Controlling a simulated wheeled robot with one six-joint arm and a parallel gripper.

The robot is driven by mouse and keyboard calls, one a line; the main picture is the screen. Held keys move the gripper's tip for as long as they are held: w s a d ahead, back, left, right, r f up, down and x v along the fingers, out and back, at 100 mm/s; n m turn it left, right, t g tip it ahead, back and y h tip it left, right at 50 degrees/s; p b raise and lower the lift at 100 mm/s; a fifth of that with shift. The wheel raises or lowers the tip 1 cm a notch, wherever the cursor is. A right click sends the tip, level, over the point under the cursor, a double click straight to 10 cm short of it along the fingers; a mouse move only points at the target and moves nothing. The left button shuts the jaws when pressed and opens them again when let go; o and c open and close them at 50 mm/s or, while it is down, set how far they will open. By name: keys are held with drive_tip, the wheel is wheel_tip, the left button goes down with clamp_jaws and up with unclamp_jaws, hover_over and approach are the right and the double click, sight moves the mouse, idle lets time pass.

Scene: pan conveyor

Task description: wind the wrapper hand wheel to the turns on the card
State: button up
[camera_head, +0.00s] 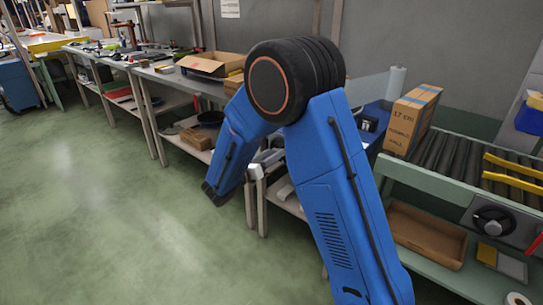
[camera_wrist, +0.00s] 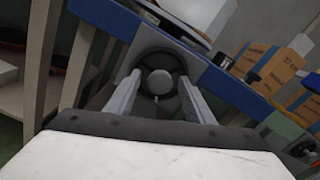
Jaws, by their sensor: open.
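The hand wheel (camera_wrist: 160,83) is a dark ring with a grey round hub, mounted on a grey plate under a blue table edge in the wrist view. My gripper (camera_wrist: 160,78) is open, with one finger to each side of the hub in the picture. I cannot tell whether the fingers touch the wheel or are still short of it. In the head view my blue arm hides the wheel and most of the wrapper; part of its blue top (camera_head: 376,112) shows behind the arm. I cannot make out a card with a turn count.
A cardboard box (camera_head: 411,118) stands at the left end of the roller conveyor (camera_head: 452,157). A brown tray (camera_head: 425,235) lies on the shelf below. Benches line the left wall; the green floor (camera_head: 110,210) is clear.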

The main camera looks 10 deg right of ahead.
drive_tip(key=shift+d, duration=0.1)
drive_tip(key=c, duration=1)
drive_tip(key=shift+m, duration=0.3)
drive_tip(key=shift+s+d+f+m, duration=0.1)
drive_tip(key=shift+m, duration=4.6)
drive_tip(key=shift+s+d+f+m, duration=0.1)
drive_tip(key=shift+m, duration=4.6)
drive_tip(key=shift+m, duration=0.5)
